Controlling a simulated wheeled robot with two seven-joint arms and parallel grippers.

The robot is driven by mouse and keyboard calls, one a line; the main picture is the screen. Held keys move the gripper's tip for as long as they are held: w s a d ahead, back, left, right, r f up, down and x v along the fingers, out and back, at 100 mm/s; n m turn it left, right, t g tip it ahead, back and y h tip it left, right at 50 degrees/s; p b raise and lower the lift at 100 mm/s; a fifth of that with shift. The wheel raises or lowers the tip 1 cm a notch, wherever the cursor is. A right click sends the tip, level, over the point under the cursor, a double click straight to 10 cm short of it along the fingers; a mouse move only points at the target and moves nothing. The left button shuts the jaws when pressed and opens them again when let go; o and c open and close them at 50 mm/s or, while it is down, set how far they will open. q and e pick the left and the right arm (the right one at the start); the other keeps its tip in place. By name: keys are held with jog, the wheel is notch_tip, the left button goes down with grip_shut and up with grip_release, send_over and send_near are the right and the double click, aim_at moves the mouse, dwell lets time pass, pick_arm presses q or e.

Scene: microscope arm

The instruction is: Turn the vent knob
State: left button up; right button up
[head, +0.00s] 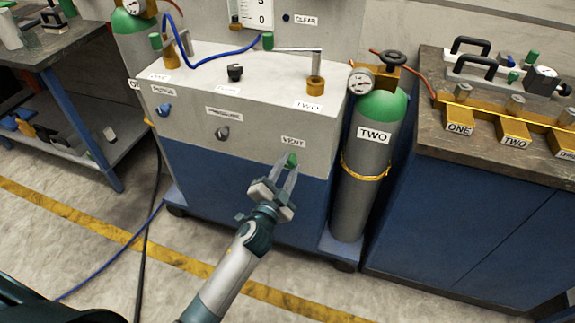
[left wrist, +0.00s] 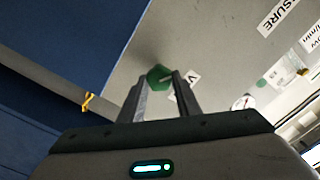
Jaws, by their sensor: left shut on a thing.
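The green vent knob (head: 292,160) sits on the grey front panel of the cabinet, just below the VENT label (head: 292,142). My left gripper (head: 287,172) reaches up to it from below, with one finger on each side. In the left wrist view the green knob (left wrist: 159,76) shows between the fingertips (left wrist: 160,84), and the gripper is shut on it. The fingers partly cover the VENT label there. My right gripper is not in view.
A blue knob (head: 164,109) and a dark knob (head: 222,133) are on the same panel to the left. A gas cylinder labelled TWO (head: 368,160) stands close on the right. Open floor with a yellow line (head: 300,304) lies in front.

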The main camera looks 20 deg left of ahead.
pick_arm(q)
jog(key=m, duration=0.3)
jog(key=shift+m+p, duration=0.3)
jog(key=shift+m, duration=0.1)
jog(key=m, duration=0.5)
jog(key=shift+d+f+p, duration=0.1)
jog(key=shift+p, duration=0.3)
jog(key=shift+m, duration=1.3)
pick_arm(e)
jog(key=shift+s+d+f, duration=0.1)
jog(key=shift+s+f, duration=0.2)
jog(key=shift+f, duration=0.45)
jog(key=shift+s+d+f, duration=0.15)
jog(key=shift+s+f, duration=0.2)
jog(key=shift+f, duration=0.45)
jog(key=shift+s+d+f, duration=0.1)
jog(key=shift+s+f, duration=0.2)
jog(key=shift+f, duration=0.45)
pick_arm(q)
jog(key=shift+f, duration=0.1)
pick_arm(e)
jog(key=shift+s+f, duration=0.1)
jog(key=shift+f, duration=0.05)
pick_arm(q)
jog(key=o, duration=1.1)
jog(key=shift+c, duration=0.2)
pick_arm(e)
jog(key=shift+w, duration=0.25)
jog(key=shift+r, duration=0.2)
